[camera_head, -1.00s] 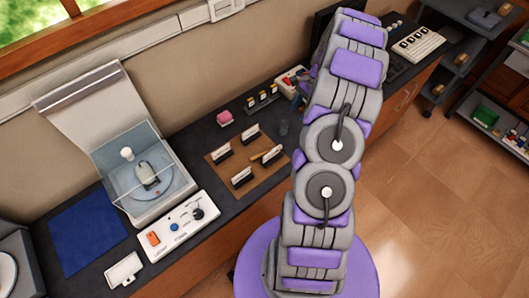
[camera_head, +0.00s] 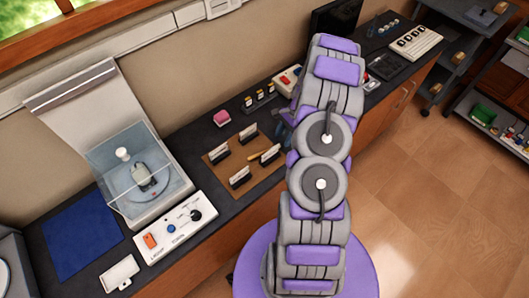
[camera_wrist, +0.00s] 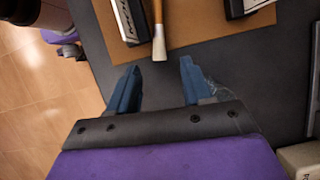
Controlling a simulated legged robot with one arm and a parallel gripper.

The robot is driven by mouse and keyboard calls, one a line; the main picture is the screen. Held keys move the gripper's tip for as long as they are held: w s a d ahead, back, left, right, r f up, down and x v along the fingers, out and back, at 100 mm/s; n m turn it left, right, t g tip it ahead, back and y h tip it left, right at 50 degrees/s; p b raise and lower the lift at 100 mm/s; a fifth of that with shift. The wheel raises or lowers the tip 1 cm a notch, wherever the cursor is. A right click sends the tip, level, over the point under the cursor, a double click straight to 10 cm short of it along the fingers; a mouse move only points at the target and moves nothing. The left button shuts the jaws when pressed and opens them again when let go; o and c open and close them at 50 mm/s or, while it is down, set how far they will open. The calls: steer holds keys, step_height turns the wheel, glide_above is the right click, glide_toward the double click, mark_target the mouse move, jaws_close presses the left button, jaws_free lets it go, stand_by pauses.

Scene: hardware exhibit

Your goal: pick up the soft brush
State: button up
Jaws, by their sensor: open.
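The soft brush lies on a brown mat (camera_wrist: 195,30). In the head view the brush (camera_head: 255,156) is a small yellowish piece among the label holders. My gripper (camera_wrist: 160,66) is open and empty, its two blue fingers spread either side of the brush's line. The brush's near end lies just ahead of the gap between the fingertips. In the head view my arm mostly hides the gripper.
Black and white label holders (camera_head: 240,178) stand on the mat, one (camera_wrist: 131,22) close beside the brush. A pink block (camera_head: 222,118) and a clear-covered device (camera_head: 145,185) share the dark counter. A monitor (camera_head: 333,18) stands behind my arm. Bare counter lies between my fingers.

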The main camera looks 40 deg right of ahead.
mark_target(281, 146)
steer(key=x, duration=0.3)
jaws_close()
stand_by(0.4)
